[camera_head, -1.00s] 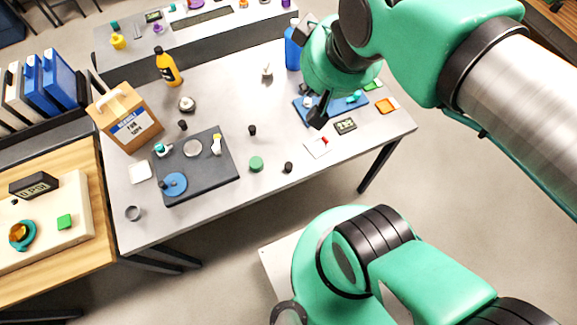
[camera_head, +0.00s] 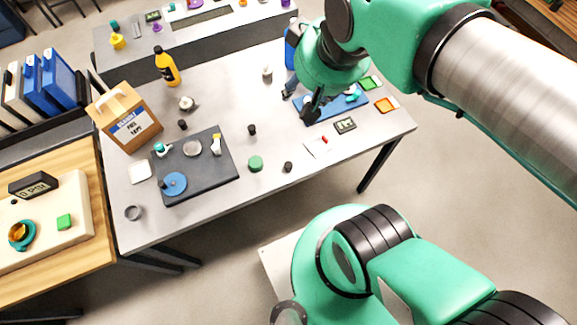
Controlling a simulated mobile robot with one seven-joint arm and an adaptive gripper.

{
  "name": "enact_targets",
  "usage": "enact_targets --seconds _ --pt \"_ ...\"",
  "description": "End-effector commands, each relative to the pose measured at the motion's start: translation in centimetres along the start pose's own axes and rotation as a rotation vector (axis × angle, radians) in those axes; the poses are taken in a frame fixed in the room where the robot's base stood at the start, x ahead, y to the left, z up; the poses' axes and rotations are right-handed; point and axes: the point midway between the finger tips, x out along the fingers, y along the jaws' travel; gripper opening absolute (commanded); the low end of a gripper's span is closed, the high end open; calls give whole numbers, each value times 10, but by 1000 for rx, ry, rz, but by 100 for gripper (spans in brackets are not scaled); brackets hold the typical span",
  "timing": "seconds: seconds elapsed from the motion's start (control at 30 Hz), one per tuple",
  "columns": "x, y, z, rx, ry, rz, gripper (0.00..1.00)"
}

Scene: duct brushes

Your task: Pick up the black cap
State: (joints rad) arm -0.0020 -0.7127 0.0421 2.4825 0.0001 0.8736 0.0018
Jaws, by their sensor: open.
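Several small black pieces stand on the grey table; I cannot tell for sure which one is the black cap. One black piece (camera_head: 252,129) is near the table's middle. A second black piece (camera_head: 288,167) is by the front edge, right of a green round piece (camera_head: 256,163). A third black piece (camera_head: 182,124) is at the left, behind the dark mat. My gripper (camera_head: 299,106) is open, with its fingers spread over the left end of the blue mat. I see nothing between the fingers. It is apart from the black pieces, to their right and behind.
A dark mat (camera_head: 222,178) holds a blue disc (camera_head: 174,183) and small parts. A cardboard box (camera_head: 127,118) and a yellow bottle (camera_head: 167,68) stand at the left. A blue mat (camera_head: 338,109), a small display (camera_head: 345,125) and coloured squares are at the right. The table's middle is mostly clear.

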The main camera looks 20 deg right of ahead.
Motion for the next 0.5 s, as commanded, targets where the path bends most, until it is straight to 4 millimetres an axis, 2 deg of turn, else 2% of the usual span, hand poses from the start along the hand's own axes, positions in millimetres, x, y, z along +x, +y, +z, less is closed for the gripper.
enact_targets --seconds 0.27,0.5 --pt "86 -2 0 -1 -135 -2 46" --pt "177 -5 20 -1 -268 -3 46"
